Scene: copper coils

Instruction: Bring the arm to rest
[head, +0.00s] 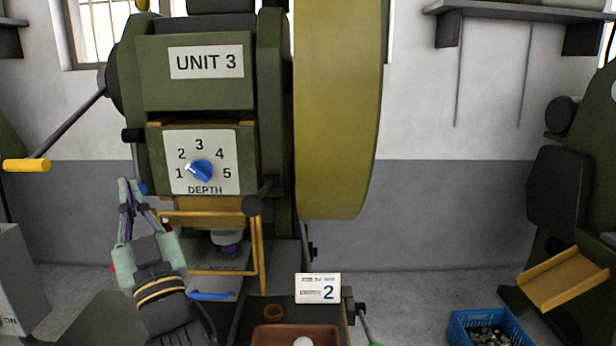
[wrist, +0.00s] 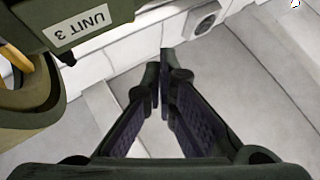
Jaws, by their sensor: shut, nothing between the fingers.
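My gripper (head: 124,185) is raised at the left in the head view, in front of the lower left part of the green press marked UNIT 3 (head: 207,62). Its fingers point up and their tips meet with nothing between them. In the wrist view the two dark fingers of my gripper (wrist: 165,62) close together at the tips. Behind them are a pale wall and floor. The press's UNIT 3 label (wrist: 82,24) shows upside down at the upper left there.
A depth dial (head: 200,171) is on the press, its blue knob pointing near 1. A yellow-handled lever (head: 26,165) sticks out at the left. A yellow guard frame (head: 262,250) stands close right of my gripper. A brown tray (head: 272,336) and a blue crate (head: 515,325) are lower right.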

